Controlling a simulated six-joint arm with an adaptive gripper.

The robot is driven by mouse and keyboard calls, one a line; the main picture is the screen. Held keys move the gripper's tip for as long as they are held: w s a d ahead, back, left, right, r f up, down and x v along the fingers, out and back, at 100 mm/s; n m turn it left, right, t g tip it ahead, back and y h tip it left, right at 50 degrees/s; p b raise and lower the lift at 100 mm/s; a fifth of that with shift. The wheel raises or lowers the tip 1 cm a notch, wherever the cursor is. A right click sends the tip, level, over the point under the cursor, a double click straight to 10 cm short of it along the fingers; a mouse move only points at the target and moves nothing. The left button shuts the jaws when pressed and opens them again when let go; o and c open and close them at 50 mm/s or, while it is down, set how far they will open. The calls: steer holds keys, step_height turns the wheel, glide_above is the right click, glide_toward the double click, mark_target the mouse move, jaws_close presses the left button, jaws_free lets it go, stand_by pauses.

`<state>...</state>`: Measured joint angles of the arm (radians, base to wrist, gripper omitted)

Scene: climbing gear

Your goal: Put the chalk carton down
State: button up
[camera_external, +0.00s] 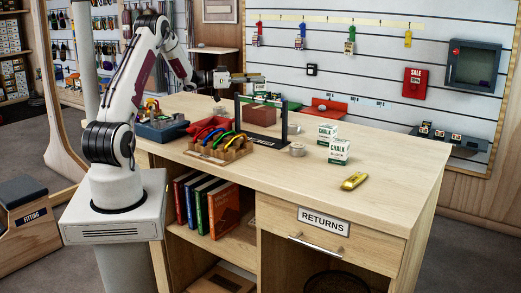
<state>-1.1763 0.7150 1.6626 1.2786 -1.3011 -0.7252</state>
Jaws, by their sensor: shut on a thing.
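My gripper (252,78) reaches out to the right over the back of the counter (390,185). It is shut on a small white and green chalk carton (260,89), which shows just below the fingertips. The carton looks roughly upright and, as far as I can tell, is above the counter; its lower part is hard to make out. Two more white and green chalk cartons stand upright on the counter to the right, one behind (327,132) and one in front (339,151).
A dark frame (285,122) stands below and in front of the held carton, with a reddish-brown block (262,113) behind. A wooden rack (222,155) of coloured carabiners, a tape roll (297,150) and a yellow item (354,181) lie nearby. The counter's right side is mostly clear.

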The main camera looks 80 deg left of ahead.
mark_target(254, 90)
steer(key=shift+f, duration=0.65)
steer(key=shift+f, duration=1.85)
steer(key=shift+f, duration=0.15)
steer(key=o, duration=1.1)
steer(key=shift+o, duration=0.2)
steer(key=shift+s, duration=0.15)
steer(key=s, duration=1.1)
steer(key=shift+s, duration=0.35)
